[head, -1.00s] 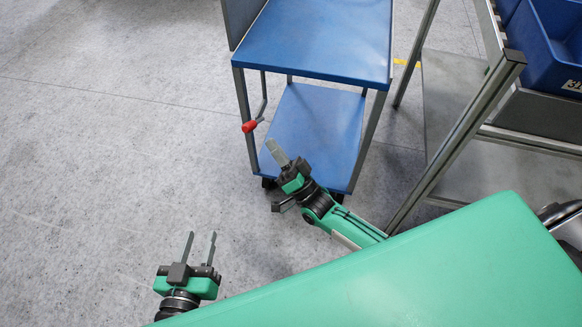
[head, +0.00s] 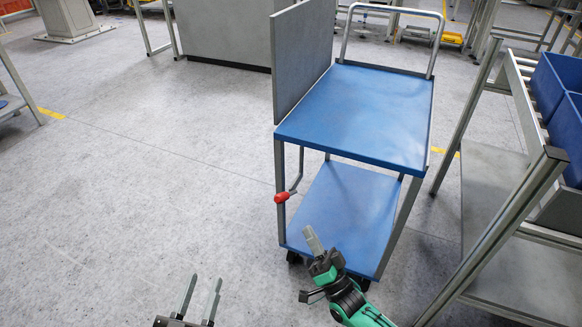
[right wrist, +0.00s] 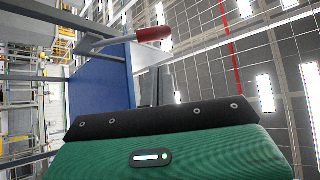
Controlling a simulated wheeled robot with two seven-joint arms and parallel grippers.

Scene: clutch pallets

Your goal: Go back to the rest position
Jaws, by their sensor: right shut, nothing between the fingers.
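My left gripper (head: 198,298) is at the bottom of the head view, over bare floor. Its two fingers are apart and nothing is between them. My right gripper (head: 313,241) is in front of the trolley's lower shelf in the head view, with its fingers together and nothing held.
A trolley with a blue top (head: 355,115) and a blue lower shelf (head: 345,215) stands ahead. Its red-ended lever (head: 282,197) also shows in the right wrist view (right wrist: 152,34). A rack with blue bins (head: 556,88) stands right. Floor (head: 130,190) at left is clear.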

